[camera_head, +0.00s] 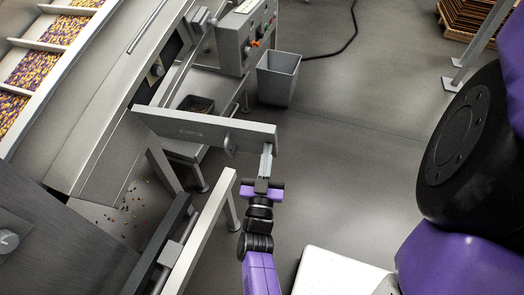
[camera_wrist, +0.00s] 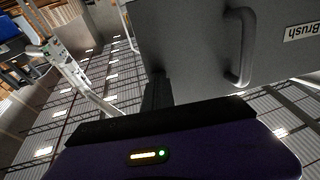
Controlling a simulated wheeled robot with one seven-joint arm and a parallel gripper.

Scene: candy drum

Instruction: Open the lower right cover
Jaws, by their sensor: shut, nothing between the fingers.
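A grey cover panel (camera_head: 205,128) stands out from the machine's side in the head view, seen mostly along its top edge. In the wrist view the grey panel (camera_wrist: 195,45) fills the upper right, with a bar handle (camera_wrist: 243,48) and a label reading "Brush" (camera_wrist: 302,30). My gripper (camera_head: 267,158) is shut and empty at the panel's outer right end in the head view. Its dark fingers (camera_wrist: 157,92) show at the panel's edge in the wrist view, away from the handle. I cannot tell whether they touch the panel.
The candy machine (camera_head: 115,95) fills the left, with candies in its slatted trough. Spilled candies lie on the floor below it. A grey bin (camera_head: 278,78) and a control box (camera_head: 246,35) stand beyond the panel. Light rails (camera_head: 200,235) stand at lower left.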

